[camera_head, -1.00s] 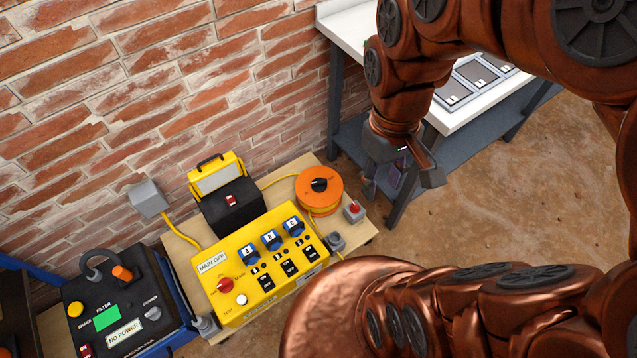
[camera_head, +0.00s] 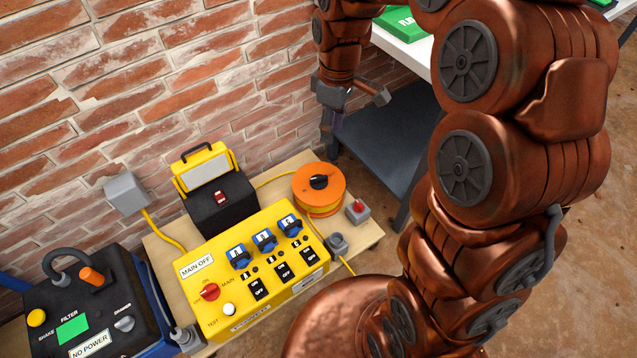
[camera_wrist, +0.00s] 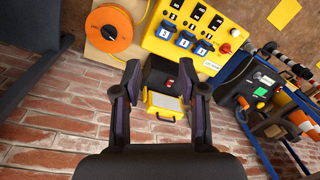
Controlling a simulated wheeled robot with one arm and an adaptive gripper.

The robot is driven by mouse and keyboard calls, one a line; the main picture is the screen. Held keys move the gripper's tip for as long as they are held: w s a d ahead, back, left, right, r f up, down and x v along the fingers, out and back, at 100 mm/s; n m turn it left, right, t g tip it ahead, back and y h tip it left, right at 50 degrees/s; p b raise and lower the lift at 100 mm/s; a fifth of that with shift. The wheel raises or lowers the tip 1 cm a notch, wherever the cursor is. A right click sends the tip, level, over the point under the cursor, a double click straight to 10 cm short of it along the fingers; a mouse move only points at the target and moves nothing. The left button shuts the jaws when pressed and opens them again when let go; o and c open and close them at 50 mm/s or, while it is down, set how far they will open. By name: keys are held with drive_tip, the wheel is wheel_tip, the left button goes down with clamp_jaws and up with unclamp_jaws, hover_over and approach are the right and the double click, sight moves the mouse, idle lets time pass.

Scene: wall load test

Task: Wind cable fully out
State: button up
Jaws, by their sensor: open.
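The orange cable reel (camera_head: 319,187) with a black knob at its centre stands on the wooden board, right of the yellow distribution box (camera_head: 262,262). A yellow-orange cable runs from the reel behind the black lamp base, and another short yellow length shows by the grey socket. The reel also shows at the upper left in the wrist view (camera_wrist: 107,29). My gripper (camera_head: 350,95) is above and slightly right of the reel, apart from it, near the brick wall. In the wrist view my gripper (camera_wrist: 158,88) has its two fingers spread, with nothing between them.
The yellow work lamp (camera_head: 206,170) stands behind the box. A grey box with a red button (camera_head: 357,210) sits right of the reel. A black filter unit (camera_head: 80,310) stands at the left. The workbench (camera_head: 400,50) is at the upper right, beside my arm.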

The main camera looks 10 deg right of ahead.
drive_tip(key=w+f+n+b, duration=0.2)
drive_tip(key=w+f+b, duration=0.35)
drive_tip(key=f, duration=0.35)
drive_tip(key=w+f+n+b, duration=0.2)
drive_tip(key=w+f+b, duration=0.3)
drive_tip(key=f, duration=0.4)
drive_tip(key=n+t+b, duration=0.1)
drive_tip(key=n+b, duration=0.3)
drive_tip(key=b, duration=0.5)
hover_over(319, 178)
drive_tip(key=shift+h, duration=0.4)
wheel_tip(319, 178, down, 22)
drive_tip(key=shift+f, duration=0.2)
drive_tip(key=shift+w+f+b, duration=0.1)
drive_tip(key=shift+f+b, duration=1.4)
drive_tip(key=shift+f, duration=2.55)
clamp_jaws()
